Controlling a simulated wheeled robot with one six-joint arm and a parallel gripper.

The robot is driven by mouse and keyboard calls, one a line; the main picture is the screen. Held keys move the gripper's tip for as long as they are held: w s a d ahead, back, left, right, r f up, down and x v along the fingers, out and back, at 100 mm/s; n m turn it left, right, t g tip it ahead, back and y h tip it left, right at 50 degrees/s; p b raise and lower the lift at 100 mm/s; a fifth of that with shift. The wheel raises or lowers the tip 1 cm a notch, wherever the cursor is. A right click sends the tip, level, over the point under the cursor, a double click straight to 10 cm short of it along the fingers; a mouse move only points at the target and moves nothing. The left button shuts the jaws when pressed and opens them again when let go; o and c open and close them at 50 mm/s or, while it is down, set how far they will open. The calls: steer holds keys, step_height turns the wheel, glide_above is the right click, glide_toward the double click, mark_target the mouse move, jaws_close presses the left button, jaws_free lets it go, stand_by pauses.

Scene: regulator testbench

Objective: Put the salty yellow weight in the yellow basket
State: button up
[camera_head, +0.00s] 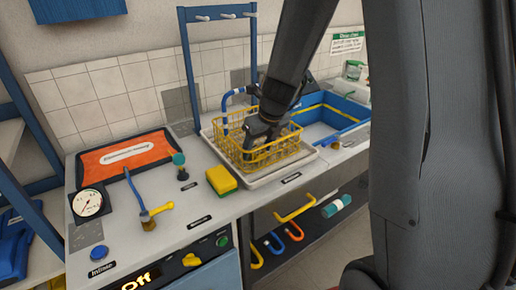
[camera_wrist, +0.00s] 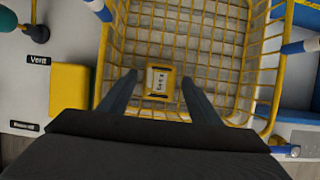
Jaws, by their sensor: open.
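The yellow weight (camera_wrist: 159,82) is a small block with a white label whose dark writing is too small to read for certain. In the wrist view it is inside the outline of the yellow basket (camera_wrist: 108,45), near its close side. My gripper (camera_wrist: 160,78) is open, with one finger on each side of the weight and gaps between. In the head view the yellow wire basket (camera_head: 262,161) stands on a pale tray, and my gripper (camera_head: 262,138) reaches down into it. The weight is hidden there.
A yellow and green sponge (camera_head: 221,181) lies left of the basket. Blue pipes, a blue sink tray (camera_head: 335,112) and a blue rack post (camera_head: 188,70) stand close by. An orange mat (camera_head: 125,156), a gauge (camera_head: 91,203) and valves (camera_head: 150,220) are farther left.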

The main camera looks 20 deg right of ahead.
steer(key=p+v, duration=0.1)
steer(key=v, duration=1.1)
steer(key=shift+s+f, duration=0.1)
steer(key=shift+s, duration=0.05)
steer(key=s+f+n+g, duration=0.1)
steer(key=s+f+n, duration=0.2)
steer(key=s+n, duration=0.3)
steer(key=s+a+f+n+g+h, duration=0.1)
steer(key=s+f+n, duration=0.2)
steer(key=n, duration=1.2)
steer(key=s+f+n+g, duration=0.1)
steer(key=s+f+n, duration=0.2)
steer(key=s+n, duration=0.6)
steer(key=shift+s+a+n, duration=0.2)
steer(key=shift+n, duration=1.1)
